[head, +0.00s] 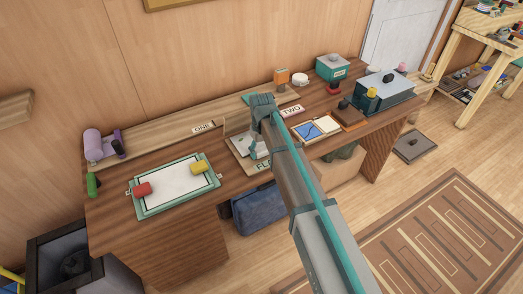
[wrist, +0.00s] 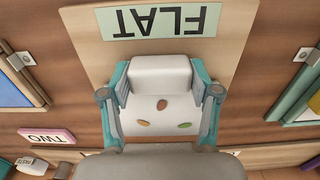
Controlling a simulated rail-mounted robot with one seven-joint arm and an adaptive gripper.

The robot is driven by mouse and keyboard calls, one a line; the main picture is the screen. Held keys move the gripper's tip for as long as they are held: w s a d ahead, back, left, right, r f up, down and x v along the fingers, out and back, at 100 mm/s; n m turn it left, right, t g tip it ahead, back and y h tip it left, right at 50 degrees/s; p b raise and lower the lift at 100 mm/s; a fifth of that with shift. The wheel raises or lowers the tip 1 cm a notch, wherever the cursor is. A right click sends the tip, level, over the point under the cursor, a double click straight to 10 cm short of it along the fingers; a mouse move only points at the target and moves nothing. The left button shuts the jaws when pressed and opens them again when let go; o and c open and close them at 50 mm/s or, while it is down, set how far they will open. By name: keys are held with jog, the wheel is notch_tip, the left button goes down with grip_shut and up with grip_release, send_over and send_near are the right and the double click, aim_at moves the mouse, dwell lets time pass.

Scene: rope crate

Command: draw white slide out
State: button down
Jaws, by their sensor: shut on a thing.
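In the wrist view the teal fingers of my gripper (wrist: 159,80) stand on both sides of a white block at the end of the white slide (wrist: 163,116), and I am shut on it. Several small brown, orange and green ovals lie on its white surface. The slide is over a pale wooden board (wrist: 89,30) with a green FLAT label (wrist: 160,22). In the head view the board (head: 237,158) is on the desk behind my arm, which covers the fingertips and much of the slide.
A green-rimmed white tray (head: 172,186) with red and yellow knobs lies left on the desk (head: 150,245). A blue bag (head: 258,208) is below the desk edge.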

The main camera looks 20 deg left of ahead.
jog(key=s+d, duration=0.5)
jog(key=shift+s+d+p, duration=0.2)
jog(key=shift+d+p, duration=0.05)
jog(key=shift+p, duration=0.1)
jog(key=shift+c, duration=1.2)
grip_release()
jog(key=shift+w, duration=0.1)
jog(key=shift+a+r, duration=0.1)
jog(key=shift+r, duration=0.4)
notch_tip(320, 180, up, 11)
